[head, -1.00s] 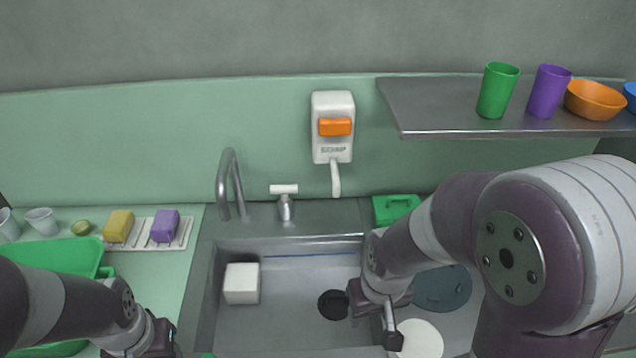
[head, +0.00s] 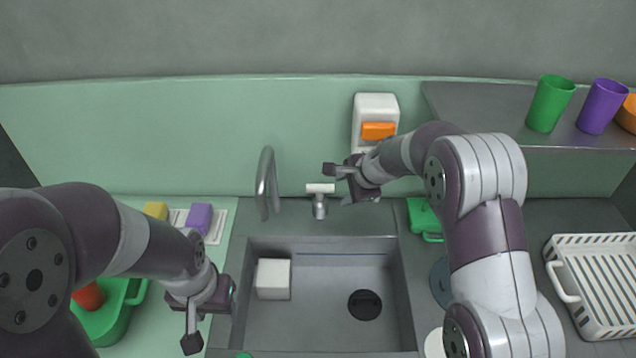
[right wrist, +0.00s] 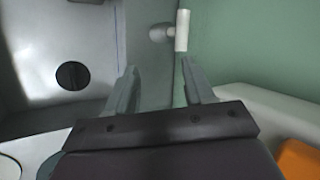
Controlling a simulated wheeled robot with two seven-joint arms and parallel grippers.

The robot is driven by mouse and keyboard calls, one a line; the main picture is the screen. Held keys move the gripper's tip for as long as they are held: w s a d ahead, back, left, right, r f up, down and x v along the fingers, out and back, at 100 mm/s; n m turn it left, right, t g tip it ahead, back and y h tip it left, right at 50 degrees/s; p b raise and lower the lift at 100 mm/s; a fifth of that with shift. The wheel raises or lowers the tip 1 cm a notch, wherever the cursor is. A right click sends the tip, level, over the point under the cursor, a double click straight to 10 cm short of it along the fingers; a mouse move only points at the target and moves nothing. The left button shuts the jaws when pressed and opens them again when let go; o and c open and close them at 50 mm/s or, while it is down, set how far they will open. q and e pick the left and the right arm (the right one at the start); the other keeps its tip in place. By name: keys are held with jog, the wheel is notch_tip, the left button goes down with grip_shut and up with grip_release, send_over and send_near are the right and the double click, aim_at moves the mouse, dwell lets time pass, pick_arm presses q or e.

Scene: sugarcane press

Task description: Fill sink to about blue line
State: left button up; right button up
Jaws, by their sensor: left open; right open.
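The grey sink (head: 320,328) has a blue line (head: 345,253) along its inner back wall, and its floor looks bare. A black round plug or drain (head: 365,305) lies on the floor; it also shows in the right wrist view (right wrist: 72,76). The curved metal faucet (head: 267,180) stands behind the sink. Right of it is the white-topped tap handle (head: 320,188), which also shows in the right wrist view (right wrist: 181,30). My right gripper (head: 335,185) is open close beside the handle, with the handle beyond its fingertips (right wrist: 160,80). My left gripper (head: 212,322) is open, left of the sink.
A white block (head: 273,279) sits in the sink's back left. The soap dispenser (head: 376,112) hangs on the wall just behind my right gripper. A shelf (head: 480,110) with cups is at upper right. A white rack (head: 600,285) stands at right, a green tray (head: 110,325) at left.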

jog(key=m, duration=0.2)
send_near(316, 187)
jog(key=shift+t+y, duration=0.3)
jog(key=shift+t, duration=0.1)
jog(key=p+x, duration=0.1)
jog(key=x, duration=0.2)
jog(key=p+x, duration=0.1)
jog(key=x, duration=0.2)
jog(key=p+x, duration=0.1)
jog(key=x, duration=0.2)
jog(key=shift+s+d+f, duration=0.15)
jog(key=shift+s+f, duration=0.1)
